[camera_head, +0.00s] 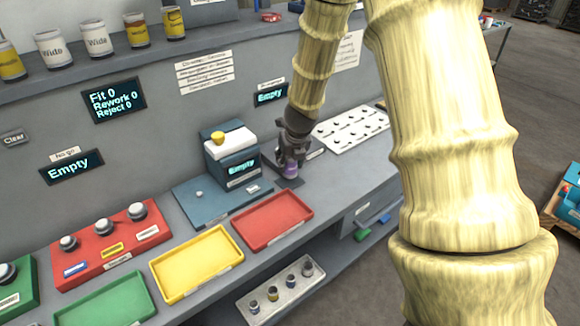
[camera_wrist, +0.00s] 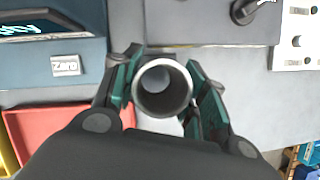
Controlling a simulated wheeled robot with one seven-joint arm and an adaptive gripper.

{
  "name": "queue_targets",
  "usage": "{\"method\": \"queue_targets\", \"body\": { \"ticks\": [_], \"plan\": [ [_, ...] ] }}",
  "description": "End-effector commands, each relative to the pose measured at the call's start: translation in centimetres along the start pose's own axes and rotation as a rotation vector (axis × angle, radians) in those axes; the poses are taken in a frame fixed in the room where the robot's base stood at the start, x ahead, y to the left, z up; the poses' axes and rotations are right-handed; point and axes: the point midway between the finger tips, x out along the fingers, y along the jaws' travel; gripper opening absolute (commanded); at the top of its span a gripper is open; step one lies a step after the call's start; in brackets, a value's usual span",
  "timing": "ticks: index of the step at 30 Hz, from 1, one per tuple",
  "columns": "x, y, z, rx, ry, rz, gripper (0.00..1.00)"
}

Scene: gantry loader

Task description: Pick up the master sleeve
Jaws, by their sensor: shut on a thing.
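My gripper (camera_head: 291,167) is at the bench, between the blue device with the "Empty" display and the white panel. It is shut on a hollow sleeve, taken to be the master sleeve; in the head view a small purple part (camera_head: 290,170) of it shows between the fingers. In the wrist view the sleeve (camera_wrist: 163,90) is a round, open-ended tube with a light rim, seen from above between the two green-padded fingers (camera_wrist: 163,95). A dark square pad (camera_head: 289,183) lies on the bench below it. I cannot tell whether the sleeve touches the pad.
The blue device (camera_head: 233,160) stands left of my gripper, and a white panel (camera_head: 350,126) with dark knobs lies right. Red (camera_head: 301,211), yellow (camera_head: 155,267) and green (camera_head: 150,302) trays line the front edge. A shelf with several labelled cups (camera_head: 98,40) runs above.

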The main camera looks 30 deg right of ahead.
Motion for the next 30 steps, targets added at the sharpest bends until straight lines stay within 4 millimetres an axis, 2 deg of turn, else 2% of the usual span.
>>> {"method": "queue_targets", "body": {
  "ticks": [2, 11, 21, 30],
  "plan": [
    [-0.6, 0.0, 0.2, -0.001, -0.002, -0.001, 0.07],
    [-2.2, -0.5, -3.4, 0.002, -0.001, 0.002, 0.07],
    [-5.1, -1.3, -9.1, 0.002, 0.000, 0.002, 0.07],
    [-7.1, -1.8, -12.6, 0.002, 0.000, 0.001, 0.07]
  ]
}}
